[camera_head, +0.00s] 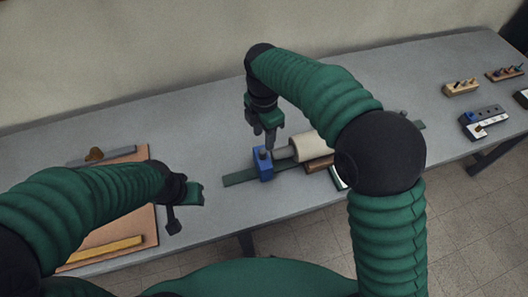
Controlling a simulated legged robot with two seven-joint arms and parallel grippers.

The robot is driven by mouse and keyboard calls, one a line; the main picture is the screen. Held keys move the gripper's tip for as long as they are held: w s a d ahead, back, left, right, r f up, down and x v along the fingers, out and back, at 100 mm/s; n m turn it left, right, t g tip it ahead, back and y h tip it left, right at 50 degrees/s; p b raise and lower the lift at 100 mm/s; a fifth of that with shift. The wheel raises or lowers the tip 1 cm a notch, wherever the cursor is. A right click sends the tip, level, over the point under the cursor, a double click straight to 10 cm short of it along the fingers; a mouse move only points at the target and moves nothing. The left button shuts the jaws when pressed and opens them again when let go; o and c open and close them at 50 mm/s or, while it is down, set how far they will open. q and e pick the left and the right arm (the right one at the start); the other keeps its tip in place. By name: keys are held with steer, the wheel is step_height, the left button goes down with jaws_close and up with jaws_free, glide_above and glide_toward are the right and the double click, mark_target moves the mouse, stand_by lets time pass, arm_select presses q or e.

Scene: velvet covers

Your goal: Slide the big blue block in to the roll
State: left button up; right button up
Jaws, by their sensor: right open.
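The big blue block (265,172) stands on a long green strip (239,179) near the middle of the table, with a dark knob on its top. The cream roll (311,146) lies just to its right, its grey shaft end (284,153) pointing at the block. I cannot tell whether block and shaft touch. My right gripper (265,139) points down, open, directly above the block, its fingertips close to the knob. Whether they touch it is unclear. My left gripper (186,208) is open and empty, left of the block near the table's front edge.
A brown board (147,222) with a yellow bar (100,250) lies at the left, partly behind my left arm. Wooden peg blocks (461,88) and a blue-and-white block (484,121) stand at the far right. The grey table (190,110) is clear behind the block.

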mark_target(263, 150)
steer(key=f, duration=0.7)
steer(key=shift+a+f+b, duration=0.2)
steer(key=shift+a+b, duration=0.1)
steer(key=shift+a, duration=0.05)
steer(key=shift+d+f, duration=0.3)
steer(key=shift+f, duration=0.15)
steer(key=shift+a, duration=0.2)
steer(key=c, duration=0.9)
jaws_close()
steer(key=shift+d+r, duration=0.1)
steer(key=shift+r, duration=0.05)
